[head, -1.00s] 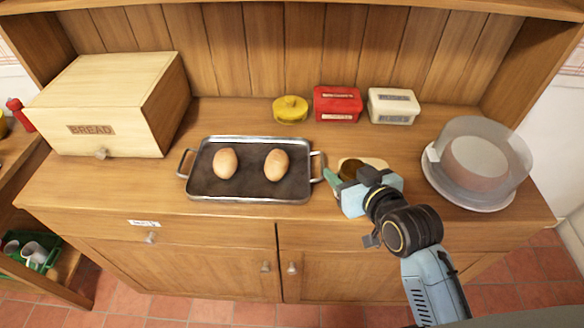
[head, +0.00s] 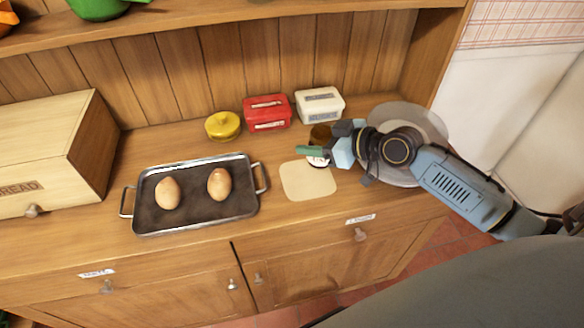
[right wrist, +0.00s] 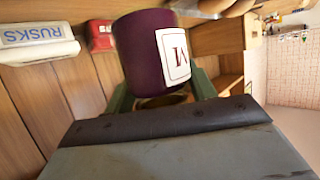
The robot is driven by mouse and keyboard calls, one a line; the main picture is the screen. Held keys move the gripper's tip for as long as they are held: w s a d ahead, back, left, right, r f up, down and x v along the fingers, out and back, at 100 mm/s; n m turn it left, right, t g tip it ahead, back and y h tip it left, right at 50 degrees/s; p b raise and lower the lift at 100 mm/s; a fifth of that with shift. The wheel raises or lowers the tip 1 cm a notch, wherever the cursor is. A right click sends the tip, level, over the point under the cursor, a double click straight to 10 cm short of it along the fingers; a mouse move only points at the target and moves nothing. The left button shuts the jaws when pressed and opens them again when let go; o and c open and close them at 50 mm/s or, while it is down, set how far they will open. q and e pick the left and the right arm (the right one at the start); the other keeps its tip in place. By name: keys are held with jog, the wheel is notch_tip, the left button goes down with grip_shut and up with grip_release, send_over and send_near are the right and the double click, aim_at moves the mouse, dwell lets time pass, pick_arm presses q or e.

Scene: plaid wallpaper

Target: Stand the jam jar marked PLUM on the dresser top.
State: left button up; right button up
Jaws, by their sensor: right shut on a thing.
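The jam jar is dark purple in the right wrist view (right wrist: 140,50), with a white label at its side. Only part of the label shows, with what looks like an M; the full word is hidden. My right gripper (head: 318,152) is shut on the jar. In the head view the jar's brownish top (head: 320,132) shows behind the fingers and a bit of label in front. It is over the dresser top (head: 150,141), between the cream mat and the white tin. I cannot tell whether its base touches the wood. My left gripper is not in view.
A square cream mat (head: 308,182) lies bare in front of the jar. A white tin (head: 320,104), a red tin (head: 267,112) and a yellow pot (head: 222,126) stand behind. A tray (head: 152,223) with two eggs is left. A clear domed cake stand (head: 425,118) is right, partly behind my arm.

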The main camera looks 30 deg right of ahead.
notch_tip(320, 180, down, 8)
jog(key=shift+f+b, duration=0.25)
jog(key=shift+b, duration=0.6)
jog(key=shift+f, duration=0.2)
jog(key=o, duration=1.1)
jog(key=shift+o, duration=0.2)
jog(key=shift+r, duration=0.1)
jog(key=shift+s+r, duration=0.1)
jog(key=shift+r, duration=0.05)
jog(key=b+v, duration=0.1)
jog(key=v, duration=1)
jog(key=shift+s+d+r+b, duration=0.15)
jog(key=shift+s+d+b, duration=0.05)
jog(key=shift+s+b, duration=0.1)
